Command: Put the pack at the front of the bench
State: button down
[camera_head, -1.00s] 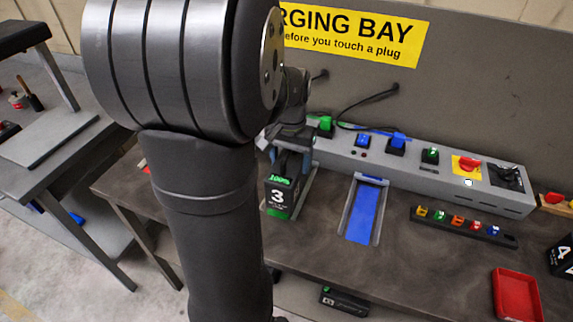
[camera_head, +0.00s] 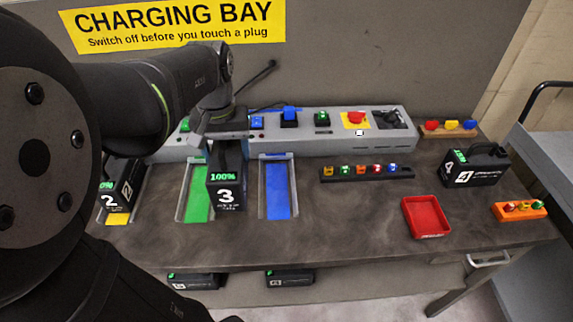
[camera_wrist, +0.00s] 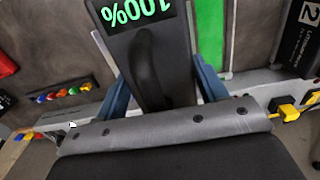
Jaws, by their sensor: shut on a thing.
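The black pack marked 3 (camera_head: 227,192) shows a green 100% display. My gripper (camera_head: 227,138) is shut on its handle and holds it upright, seemingly raised above the bench (camera_head: 330,220), between the green bay (camera_head: 196,205) and the blue bay (camera_head: 278,200). Both bays are empty where they show. In the wrist view the pack (camera_wrist: 140,45) sits between the two fingers, display upside down. The green bay's strip (camera_wrist: 216,35) lies beside it there. The gap under the pack is hard to judge.
Pack 2 (camera_head: 125,195) stands in the yellow bay at left. Pack 4 (camera_head: 474,166) stands at the right. A red tray (camera_head: 427,233) and an orange block with buttons (camera_head: 519,210) are at the front right. The charging console (camera_head: 330,138) runs along the back. The bench's front middle is clear.

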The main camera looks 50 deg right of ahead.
jog(key=s+d+m, duration=0.2)
jog(key=s+d, duration=0.3)
jog(key=s, duration=0.4)
jog(key=s+d+m, duration=0.3)
jog(key=s+d, duration=0.2)
jog(key=s, duration=0.4)
jog(key=s+d+m, duration=0.1)
jog(key=s+m, duration=0.3)
jog(key=s, duration=1.5)
jog(key=w+d+f, duration=0.5)
jog(key=w+f, duration=0.5)
jog(key=shift+d+f, duration=0.3)
jog(key=shift+d, duration=0.1)
jog(key=shift+w+f, duration=0.1)
jog(key=shift+f, duration=0.05)
jog(key=shift+c, duration=1.4)
grip_release()
